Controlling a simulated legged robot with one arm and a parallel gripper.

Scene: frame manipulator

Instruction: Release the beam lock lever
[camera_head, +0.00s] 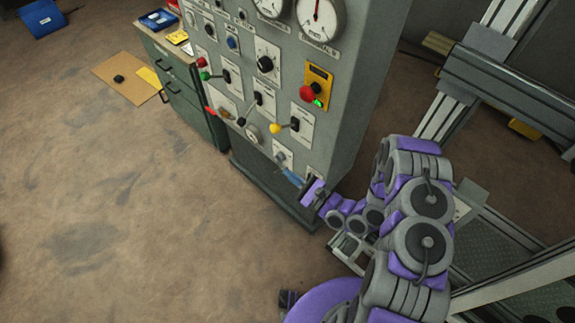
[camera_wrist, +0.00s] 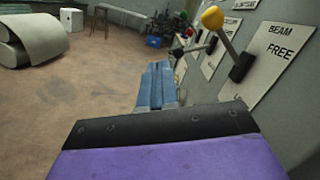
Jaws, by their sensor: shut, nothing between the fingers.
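The lever with a yellow ball knob (camera_wrist: 212,17) sticks out from a black pivot on a white plate (camera_wrist: 283,45) that reads "BEAM FREE". In the head view the same yellow knob (camera_head: 274,128) points left from its pivot on the grey panel's lower part. My gripper (camera_wrist: 158,70) has its blue fingers shut and empty. In the wrist view the fingers lie left of and below the knob, apart from it. In the head view my gripper (camera_head: 290,176) is low beside the panel, below the lever.
The grey control panel (camera_head: 345,100) carries other levers, a red button (camera_head: 307,92) on a yellow plate, and gauges. A green cabinet (camera_head: 185,90) stands to its left. A metal frame (camera_head: 510,80) stands at right. Open floor (camera_head: 110,200) lies to the left.

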